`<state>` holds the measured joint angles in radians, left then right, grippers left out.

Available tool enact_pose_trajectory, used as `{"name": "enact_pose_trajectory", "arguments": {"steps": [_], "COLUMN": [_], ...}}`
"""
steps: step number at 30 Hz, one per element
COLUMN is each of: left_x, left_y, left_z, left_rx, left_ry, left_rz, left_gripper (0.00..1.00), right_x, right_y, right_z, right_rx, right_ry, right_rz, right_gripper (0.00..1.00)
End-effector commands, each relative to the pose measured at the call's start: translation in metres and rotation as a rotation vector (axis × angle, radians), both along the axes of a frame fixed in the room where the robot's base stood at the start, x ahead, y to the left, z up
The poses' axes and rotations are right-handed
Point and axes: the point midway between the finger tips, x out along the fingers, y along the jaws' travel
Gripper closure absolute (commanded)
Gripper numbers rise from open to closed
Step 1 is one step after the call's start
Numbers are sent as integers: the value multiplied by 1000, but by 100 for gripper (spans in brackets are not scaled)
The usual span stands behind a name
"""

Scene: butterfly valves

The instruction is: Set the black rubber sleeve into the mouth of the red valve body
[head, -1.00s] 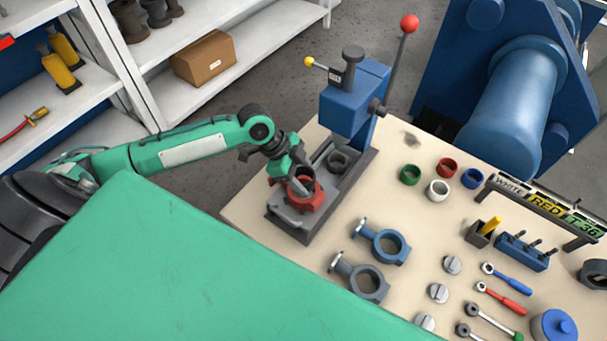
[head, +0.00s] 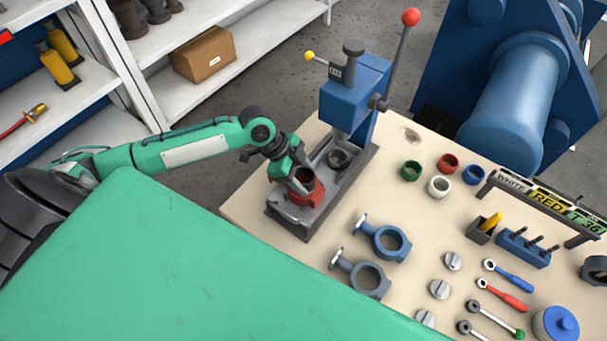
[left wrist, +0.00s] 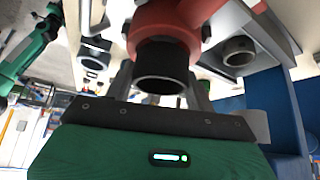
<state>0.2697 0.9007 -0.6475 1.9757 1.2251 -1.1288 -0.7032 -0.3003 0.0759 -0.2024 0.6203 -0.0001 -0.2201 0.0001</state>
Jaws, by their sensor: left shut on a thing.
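The red valve body (head: 313,191) stands on the grey base plate of the blue press, and it also shows at the top of the left wrist view (left wrist: 172,17). The black rubber sleeve (left wrist: 162,52) sits between the fingers of my left gripper (head: 298,178), which is shut on it at the valve body's mouth. In the left wrist view the sleeve's far end meets the red body and its near end stands out from it. How deep it sits in the mouth, I cannot tell. My right gripper is not in view.
The blue press (head: 352,98) with its red-knobbed lever rises just behind the valve body. A blue valve body (head: 401,246) and a grey one (head: 383,281) lie to the right. Several coloured rings, tools and a sign rack (head: 545,205) stand further right.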

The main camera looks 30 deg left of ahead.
Motion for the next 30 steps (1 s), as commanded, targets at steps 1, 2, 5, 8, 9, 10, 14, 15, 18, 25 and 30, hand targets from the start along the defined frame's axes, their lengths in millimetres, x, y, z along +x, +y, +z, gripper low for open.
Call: {"name": "enact_pose_trajectory", "arguments": {"steps": [1,2,5,8,9,10,14,15,18,25,30], "left_x": [0,0,0,0,0,0,0,0,0,0,0], "left_y": [0,0,0,0,0,0,0,0,0,0,0], "left_z": [1,0,-1,-1,-1,-1,-1,-1,0,0,-1], "left_rx": [0,0,-1,0,0,0,0,0,0,0,0], "left_ry": [0,0,0,0,0,0,0,0,0,1,0], "left_rz": [0,0,0,0,0,0,0,0,0,1,0], "left_gripper": [68,68,68,68,68,68,68,68,68,68,68], "right_x": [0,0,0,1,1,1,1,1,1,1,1], "right_y": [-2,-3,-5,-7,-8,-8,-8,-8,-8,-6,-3], "right_z": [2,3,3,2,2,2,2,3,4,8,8], "right_rx": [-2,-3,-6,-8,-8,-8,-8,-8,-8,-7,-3], "right_ry": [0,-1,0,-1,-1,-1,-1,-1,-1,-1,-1], "right_rz": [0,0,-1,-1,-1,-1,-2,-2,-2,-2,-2], "right_gripper": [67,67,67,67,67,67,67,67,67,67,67]}}
